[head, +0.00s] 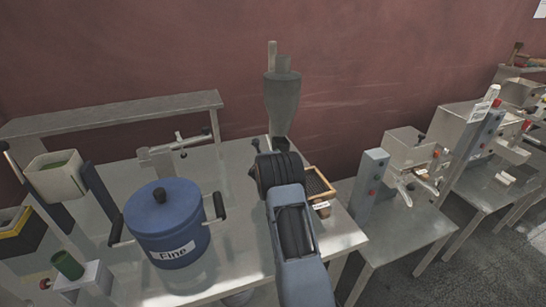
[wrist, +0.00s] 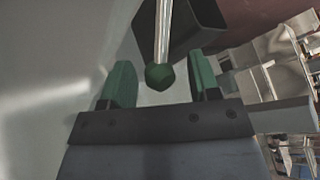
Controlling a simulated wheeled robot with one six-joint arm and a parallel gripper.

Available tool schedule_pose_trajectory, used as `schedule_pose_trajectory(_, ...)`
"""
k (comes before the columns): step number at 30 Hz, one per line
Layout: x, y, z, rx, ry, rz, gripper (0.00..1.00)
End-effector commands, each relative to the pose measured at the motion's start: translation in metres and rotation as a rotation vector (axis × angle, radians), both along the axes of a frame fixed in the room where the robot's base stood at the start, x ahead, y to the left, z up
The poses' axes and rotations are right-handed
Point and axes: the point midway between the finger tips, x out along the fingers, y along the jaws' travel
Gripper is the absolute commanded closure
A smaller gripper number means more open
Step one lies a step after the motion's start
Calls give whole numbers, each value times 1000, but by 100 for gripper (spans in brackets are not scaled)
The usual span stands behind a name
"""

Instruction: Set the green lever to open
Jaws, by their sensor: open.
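The green lever shows in the wrist view as a dark green ball knob (wrist: 160,76) on a thin metal rod running up out of the frame. My gripper (wrist: 161,82) is open, with one green finger on each side of the knob. Gaps show on both sides, so the fingers appear not to touch it. A dark box-shaped part (wrist: 196,32) lies behind the rod. In the head view my arm reaches over the table beside a grey funnel-topped cylinder (head: 282,98). My fingers are hidden there, and I cannot make out the green knob.
A blue pot labelled "Fine" (head: 165,220) stands on the metal table left of my arm. A wooden-framed tray (head: 319,184) is close on the right. A beige hopper (head: 55,172) stands far left. More machines on tables (head: 400,250) extend right.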

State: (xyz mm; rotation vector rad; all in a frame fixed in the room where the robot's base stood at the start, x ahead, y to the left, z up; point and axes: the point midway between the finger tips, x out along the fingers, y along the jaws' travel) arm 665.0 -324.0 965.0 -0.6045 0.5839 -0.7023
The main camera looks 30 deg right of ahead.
Motion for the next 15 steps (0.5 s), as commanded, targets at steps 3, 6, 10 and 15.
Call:
schedule_pose_trajectory(3, 3, -3, -1, 0, 0, 0, 44)
schedule_pose_trajectory(6, 3, -4, -2, -1, 1, 0, 44)
schedule_pose_trajectory(10, 4, -4, -2, -1, 0, 1, 44)
schedule_pose_trajectory(15, 4, -3, -2, 0, 0, 2, 52)
